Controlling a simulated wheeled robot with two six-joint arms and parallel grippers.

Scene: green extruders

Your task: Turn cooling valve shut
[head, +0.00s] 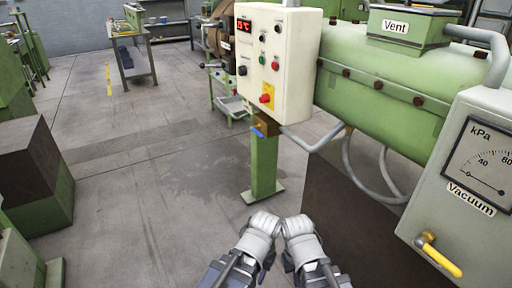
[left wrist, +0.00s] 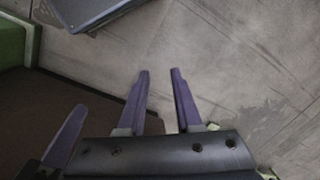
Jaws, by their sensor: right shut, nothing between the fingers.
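A small brass valve body (head: 267,127) with a blue lever (head: 258,132) sits under the cream control box (head: 287,90). No label naming it as the cooling valve is readable. My right gripper (head: 299,226) is at the bottom middle of the head view, below and in front of the valve and well apart from it. It is shut and empty. My left gripper (head: 263,223) is close beside it. In the left wrist view its two purple fingers (left wrist: 160,75) stand apart with bare floor between them. Neither gripper touches the valve.
A green post (head: 264,168) stands below the box. A green tank (head: 400,95) runs to the right, with grey hoses (head: 365,170) beneath. A vacuum gauge panel (head: 460,175) with a yellow-handled valve (head: 438,256) is at the near right.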

